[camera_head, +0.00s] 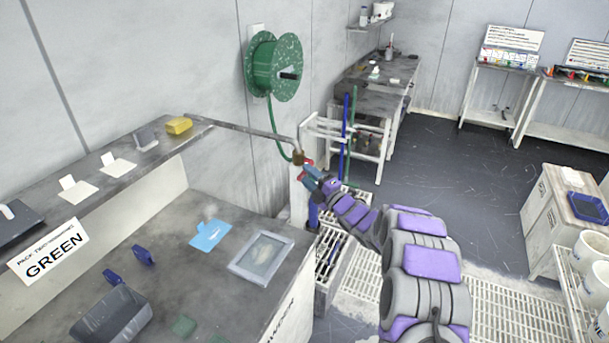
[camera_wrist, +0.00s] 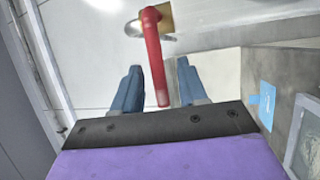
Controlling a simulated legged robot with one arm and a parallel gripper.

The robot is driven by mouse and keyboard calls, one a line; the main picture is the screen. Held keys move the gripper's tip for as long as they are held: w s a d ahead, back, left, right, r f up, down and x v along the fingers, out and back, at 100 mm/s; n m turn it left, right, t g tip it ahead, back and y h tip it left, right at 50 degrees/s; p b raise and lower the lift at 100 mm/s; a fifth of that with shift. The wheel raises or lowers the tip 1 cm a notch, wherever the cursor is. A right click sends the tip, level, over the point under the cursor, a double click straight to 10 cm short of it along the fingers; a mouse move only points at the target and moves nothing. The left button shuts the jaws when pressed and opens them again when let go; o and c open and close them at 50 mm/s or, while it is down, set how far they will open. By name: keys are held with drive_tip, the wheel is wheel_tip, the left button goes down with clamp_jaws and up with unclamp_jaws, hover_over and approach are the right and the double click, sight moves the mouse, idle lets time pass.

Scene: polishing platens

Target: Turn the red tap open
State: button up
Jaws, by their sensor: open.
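The red tap handle (camera_wrist: 155,58) hangs from a brass fitting in the wrist view, pointing down toward my gripper (camera_wrist: 158,88). My gripper is open, with one blue finger on each side of the handle's lower end. The handle sits nearer the left finger; I cannot tell whether it touches. In the head view a bit of the red handle (camera_head: 308,162) shows beside my gripper (camera_head: 312,178), below the brass tap body (camera_head: 298,156) at the end of a grey pipe (camera_head: 240,129). My gripper hides part of the handle there.
A green hose reel (camera_head: 264,66) is on the wall behind the tap. A grey bench (camera_head: 215,265) with a blue sheet (camera_head: 210,235) and a framed tray (camera_head: 262,257) stands left of my arm. A white rack (camera_head: 330,135) with blue and green poles stands behind.

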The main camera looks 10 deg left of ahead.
drive_tip(key=shift+x, duration=1.1)
clamp_jaws()
drive_tip(key=shift+f, duration=0.1)
